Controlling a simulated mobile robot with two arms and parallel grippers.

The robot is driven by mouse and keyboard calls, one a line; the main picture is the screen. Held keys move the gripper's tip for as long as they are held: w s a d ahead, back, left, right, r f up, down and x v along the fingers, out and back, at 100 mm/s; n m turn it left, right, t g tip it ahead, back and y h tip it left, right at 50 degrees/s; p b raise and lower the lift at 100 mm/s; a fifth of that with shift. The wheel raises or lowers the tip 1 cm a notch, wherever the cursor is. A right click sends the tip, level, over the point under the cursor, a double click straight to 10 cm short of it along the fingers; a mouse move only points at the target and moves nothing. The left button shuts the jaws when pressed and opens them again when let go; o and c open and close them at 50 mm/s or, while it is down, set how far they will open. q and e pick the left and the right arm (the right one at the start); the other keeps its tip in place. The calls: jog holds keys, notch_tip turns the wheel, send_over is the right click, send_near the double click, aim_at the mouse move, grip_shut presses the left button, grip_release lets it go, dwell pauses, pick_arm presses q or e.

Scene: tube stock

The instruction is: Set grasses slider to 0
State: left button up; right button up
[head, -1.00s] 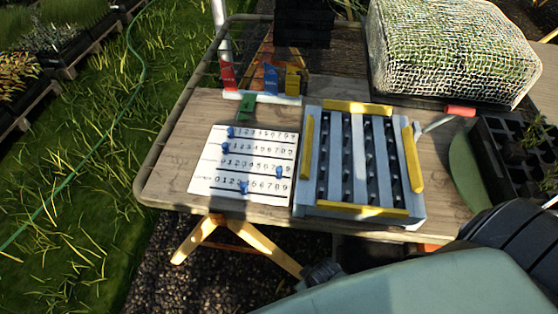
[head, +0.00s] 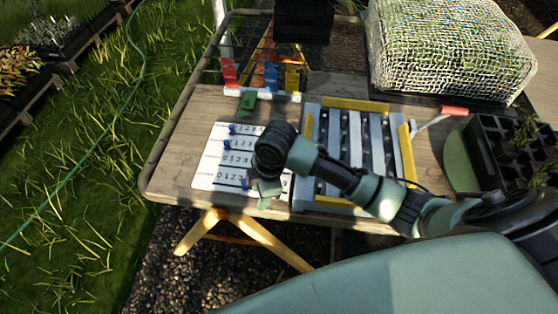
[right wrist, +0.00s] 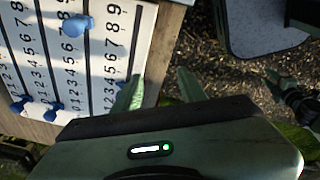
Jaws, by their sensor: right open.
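The white slider board (head: 205,172) lies on the table with four numbered rows, each with a blue knob. The row labels are too small to read, so I cannot tell which row is grasses. In the head view the top knob (head: 232,128) and second knob (head: 228,144) sit near the low end; the bottom knob (head: 245,183) is around 3. The third knob (right wrist: 77,25), hidden in the head view, is near 8 in the right wrist view. My right gripper (right wrist: 158,90) is open and empty; one finger partly covers the bottom row's knob. My left gripper is out of view.
A grey rack with yellow edges (head: 357,105) lies right of the board, under my right arm. Behind are red (head: 229,72), blue (head: 271,74) and yellow (head: 292,79) tags and a green piece (head: 247,102). A red-handled tool (head: 453,111) lies to the right.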

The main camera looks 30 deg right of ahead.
jog(key=w+d+r+n, duration=0.1)
jog(key=w+d+r, duration=0.1)
jog(key=d, duration=0.1)
jog(key=w+d+r+n+g+h, duration=0.1)
jog(key=w+d+r, duration=0.1)
jog(key=d+r, duration=0.1)
jog(key=w+d+r+n+h, duration=0.1)
jog(key=w+d+r+n, duration=0.1)
jog(key=w+d, duration=0.1)
jog(key=shift+r, duration=0.15)
jog(key=shift+d, duration=0.1)
notch_tip(320, 180, down, 8)
jog(key=shift+w+r+p, duration=0.1)
jog(key=shift+r+p, duration=0.15)
jog(key=shift+p, duration=0.2)
grip_shut()
dwell(0.6)
